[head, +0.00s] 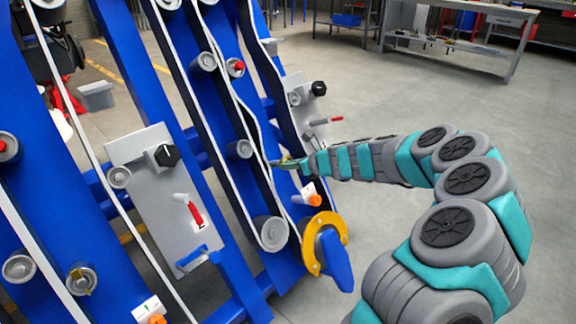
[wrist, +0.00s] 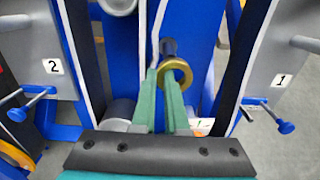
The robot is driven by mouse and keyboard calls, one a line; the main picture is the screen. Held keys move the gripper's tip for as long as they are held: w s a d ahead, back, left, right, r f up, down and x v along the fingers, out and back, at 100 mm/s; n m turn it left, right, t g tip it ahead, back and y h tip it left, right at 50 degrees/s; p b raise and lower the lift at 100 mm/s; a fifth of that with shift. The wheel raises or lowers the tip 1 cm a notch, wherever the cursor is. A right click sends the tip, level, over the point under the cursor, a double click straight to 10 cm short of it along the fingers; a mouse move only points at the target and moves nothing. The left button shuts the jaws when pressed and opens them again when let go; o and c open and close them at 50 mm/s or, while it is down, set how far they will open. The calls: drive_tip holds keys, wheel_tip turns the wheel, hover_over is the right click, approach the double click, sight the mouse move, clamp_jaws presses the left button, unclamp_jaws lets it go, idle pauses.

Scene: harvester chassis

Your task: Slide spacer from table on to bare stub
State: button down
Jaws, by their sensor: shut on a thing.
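The spacer (wrist: 187,76) is a small brass-coloured ring in the middle of the wrist view, with its opening facing my camera. My gripper (wrist: 161,72) has two green fingers and is shut on the ring's left side. The right fingertip overlaps the ring's opening. A short dark stub (wrist: 168,47) shows just above and behind the ring on the blue frame. I cannot tell whether the ring touches it. In the head view my gripper (head: 287,162) reaches left to the blue frame; the spacer and stub are too small to make out there.
Grey plates marked 2 (wrist: 52,67) and 1 (wrist: 281,80), with blue-knobbed levers, flank my gripper. White-edged belts run close by. A grey roller (head: 239,149) and yellow ring (head: 342,229) are near my arm in the head view. A workbench (head: 470,28) stands far back; the floor between is clear.

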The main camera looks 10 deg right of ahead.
drive_tip(key=shift+x, duration=0.9)
drive_tip(key=shift+w+a+f, duration=0.35)
drive_tip(key=shift+w, duration=0.15)
idle(1.3)
drive_tip(key=shift+s+d+r, duration=0.1)
drive_tip(key=shift+s, duration=0.05)
drive_tip(key=shift+s+d+r, duration=0.1)
drive_tip(key=shift+s+r, duration=0.05)
drive_tip(key=shift+s, duration=0.05)
drive_tip(key=shift+w+f, duration=0.15)
drive_tip(key=shift+f, duration=0.05)
idle(4.6)
drive_tip(key=shift+r, duration=0.15)
